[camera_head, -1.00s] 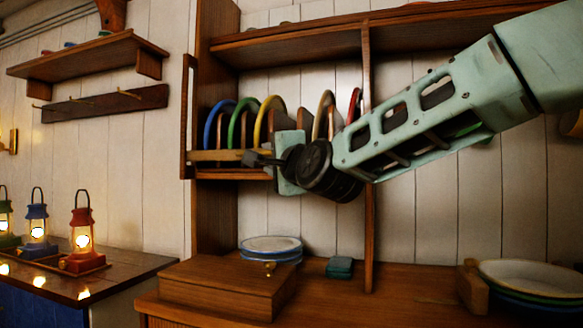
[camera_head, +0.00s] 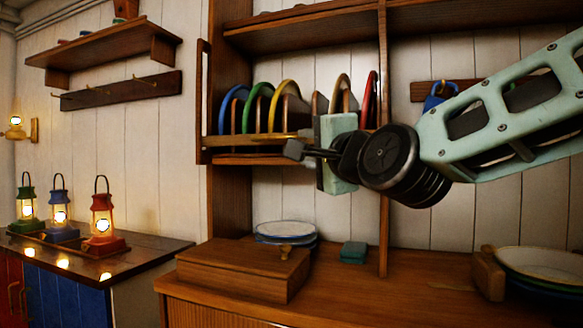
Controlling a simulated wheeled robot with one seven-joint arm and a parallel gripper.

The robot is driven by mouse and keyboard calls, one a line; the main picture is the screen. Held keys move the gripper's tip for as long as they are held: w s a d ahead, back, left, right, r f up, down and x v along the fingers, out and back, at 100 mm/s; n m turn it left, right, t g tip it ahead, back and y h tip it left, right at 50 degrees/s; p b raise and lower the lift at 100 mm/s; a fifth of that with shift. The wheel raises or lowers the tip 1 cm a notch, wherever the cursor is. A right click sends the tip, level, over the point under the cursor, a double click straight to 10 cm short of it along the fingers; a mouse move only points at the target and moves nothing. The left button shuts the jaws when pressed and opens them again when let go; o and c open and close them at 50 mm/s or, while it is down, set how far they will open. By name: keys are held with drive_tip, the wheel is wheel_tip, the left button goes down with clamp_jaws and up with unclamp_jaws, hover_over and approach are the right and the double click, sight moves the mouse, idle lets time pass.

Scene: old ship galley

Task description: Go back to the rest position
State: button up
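My gripper (camera_head: 298,150) is at the end of my pale green arm, which reaches in from the right edge. It points left, in front of the wooden plate rack (camera_head: 238,158). Its dark fingers overlap the rack's front rail in the picture; I cannot tell whether they touch it. I see no object held, but the side-on view does not show whether the fingers are apart. A blue plate (camera_head: 226,105), a green plate (camera_head: 250,104) and a yellow plate (camera_head: 276,100) stand upright in the rack. A tan plate (camera_head: 340,88) and a red plate (camera_head: 370,92) stand further right.
Below are a wooden box (camera_head: 240,268), stacked plates (camera_head: 286,229), a small green block (camera_head: 353,252) and large dishes (camera_head: 543,264) on the counter (camera_head: 370,299). A wooden post (camera_head: 384,230) stands beside my gripper. Lit lanterns (camera_head: 102,225) stand left. A blue mug (camera_head: 436,97) hangs behind my arm.

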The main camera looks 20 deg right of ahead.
drive_tip(key=s+a+f+n+g+y, duration=0.1)
drive_tip(key=s+a+f+n+g, duration=0.2)
drive_tip(key=f, duration=0.4)
drive_tip(key=s+a+f+n+g+y, duration=0.1)
drive_tip(key=s+a+f+n+g, duration=0.1)
drive_tip(key=a+f+n+g, duration=0.4)
drive_tip(key=s+a+f+n+g+y, duration=0.1)
drive_tip(key=s+f+n, duration=0.15)
drive_tip(key=f, duration=0.65)
drive_tip(key=s+d+f+n+g+h, duration=0.25)
drive_tip(key=s+f+n+g, duration=0.3)
drive_tip(key=s+f, duration=0.35)
drive_tip(key=s+d+f+n+g+h, duration=0.2)
drive_tip(key=s+f+n+g+h, duration=0.15)
drive_tip(key=s+f+n, duration=0.45)
wheel_tip(320, 180, up, 23)
drive_tip(key=s+m+y+p, duration=0.1)
drive_tip(key=m+p, duration=0.1)
drive_tip(key=p, duration=1.8)
drive_tip(key=shift+s+a+f+p, duration=0.2)
drive_tip(key=shift+s+a+p, duration=0.1)
drive_tip(key=shift+p, duration=0.1)
